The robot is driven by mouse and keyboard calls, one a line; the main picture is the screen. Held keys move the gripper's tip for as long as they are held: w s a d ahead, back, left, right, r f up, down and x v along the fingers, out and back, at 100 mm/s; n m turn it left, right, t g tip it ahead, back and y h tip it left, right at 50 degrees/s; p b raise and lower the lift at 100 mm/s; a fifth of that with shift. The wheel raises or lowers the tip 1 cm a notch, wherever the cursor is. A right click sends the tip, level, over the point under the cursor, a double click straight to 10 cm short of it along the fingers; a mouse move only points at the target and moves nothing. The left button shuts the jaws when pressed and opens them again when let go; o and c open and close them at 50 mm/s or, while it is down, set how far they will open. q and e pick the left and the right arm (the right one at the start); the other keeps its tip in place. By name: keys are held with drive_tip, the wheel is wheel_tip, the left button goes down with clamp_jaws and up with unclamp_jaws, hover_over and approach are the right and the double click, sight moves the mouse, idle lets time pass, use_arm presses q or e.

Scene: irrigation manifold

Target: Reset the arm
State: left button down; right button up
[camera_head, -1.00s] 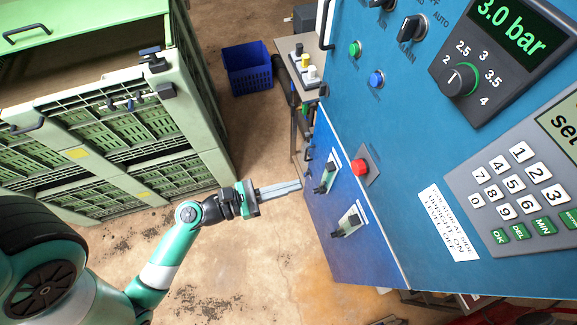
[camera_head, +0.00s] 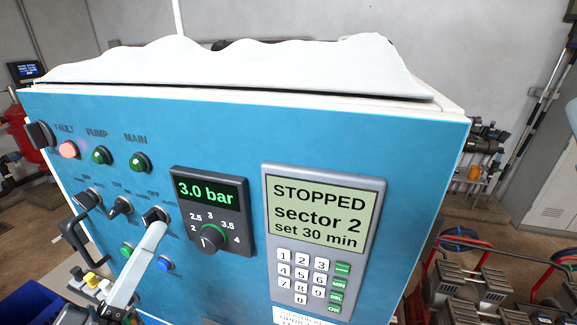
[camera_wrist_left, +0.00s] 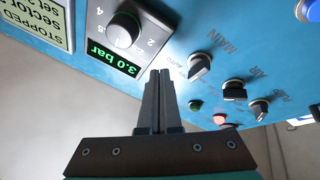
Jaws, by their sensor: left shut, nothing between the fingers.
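My left gripper (camera_head: 158,228) is shut and empty in front of the blue control panel (camera_head: 225,125). Its fingertips overlap the lower part of the right-hand black selector (camera_head: 155,214) in the head view; I cannot tell if they touch it. In the left wrist view the shut fingers (camera_wrist_left: 160,73) point at the panel, between the pressure dial (camera_wrist_left: 122,30) and a black selector (camera_wrist_left: 199,66). In the head view the dial (camera_head: 210,238) sits under a "3.0 bar" display. The screen (camera_head: 322,210) reads "STOPPED, sector 2, set 30 min". My right gripper is not in view.
A pinkish fault lamp (camera_head: 68,149) and two green lamps line the panel's upper left. A green button (camera_head: 126,250) and a blue button (camera_head: 165,264) are close to my left gripper. A black handle (camera_head: 73,236) juts out at left. Pumps (camera_head: 465,280) stand at right.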

use_arm(q)
drive_tip(key=s+r+m+t+y+p, duration=0.1)
drive_tip(key=r+p, duration=0.5)
drive_tip(key=r, duration=0.9)
drive_tip(key=s+d+r+m+t+y+p, duration=0.1)
drive_tip(key=s+r+m+t+p, duration=0.3)
drive_tip(key=r, duration=1.1)
drive_tip(key=s+p, duration=0.1)
drive_tip(key=p, duration=0.2)
drive_tip(key=shift+s+r+m+y, duration=0.25)
drive_tip(key=shift+s+m+y, duration=0.05)
drive_tip(key=shift+m+y, duration=0.1)
